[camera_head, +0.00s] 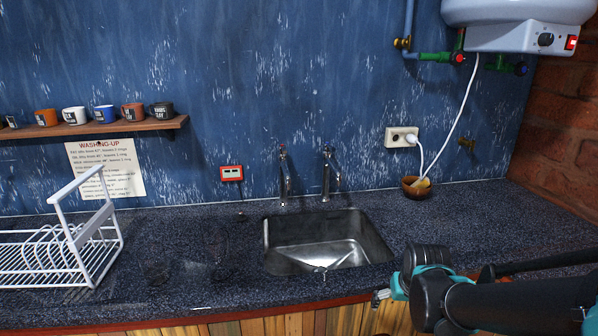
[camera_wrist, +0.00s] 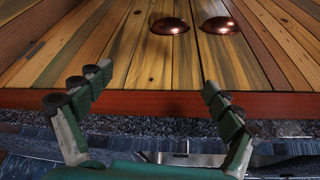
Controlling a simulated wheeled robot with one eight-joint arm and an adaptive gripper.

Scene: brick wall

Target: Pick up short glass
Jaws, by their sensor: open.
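I cannot make out a short glass for certain. A small, clear-looking shape (camera_head: 321,271) shows at the front rim of the sink in the head view, too small to identify. Faint see-through outlines (camera_head: 157,272) also show on the counter left of the sink; I cannot tell whether they are glasses. My gripper (camera_wrist: 157,82) is open in the wrist view, with nothing between its two fingers. In the head view it is at the front edge of the counter, right of the sink, partly hidden by my arm.
The steel sink (camera_head: 330,243) is set in the dark speckled counter (camera_head: 455,220), with two taps behind. A white dish rack (camera_head: 88,250) stands at left. A wooden bowl (camera_head: 416,188) sits at the back. Cups line the shelf (camera_head: 130,127). Wooden cabinet fronts (camera_wrist: 150,60) fill the upper wrist view.

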